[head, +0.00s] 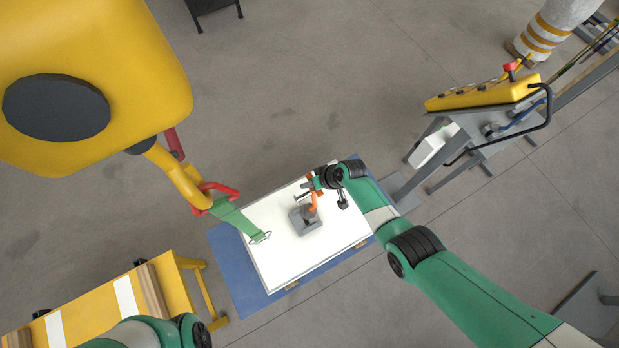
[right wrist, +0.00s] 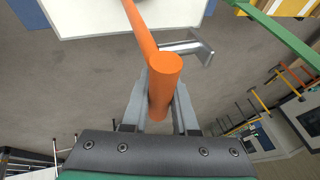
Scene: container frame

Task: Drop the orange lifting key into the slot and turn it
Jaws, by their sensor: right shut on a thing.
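The orange lifting key (head: 313,203) is in my right gripper (head: 314,184), above the white board. In the right wrist view the key (right wrist: 165,85) stands between the two fingers of the right gripper (right wrist: 160,108), which are shut on it. A grey block (head: 302,221) with a dark opening in its top sits on the white board (head: 277,262). The key's lower end is close to the block; I cannot tell whether it is inside the slot. My left gripper is not in view; only part of the left arm shows at the bottom left.
A yellow hoist block (head: 150,60) with a red hook (head: 205,192) and green sling (head: 238,220) hangs left of the board. A yellow trestle (head: 185,290) stands at lower left. A yellow control panel (head: 480,95) on a grey stand is at right. Bare floor lies behind the board.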

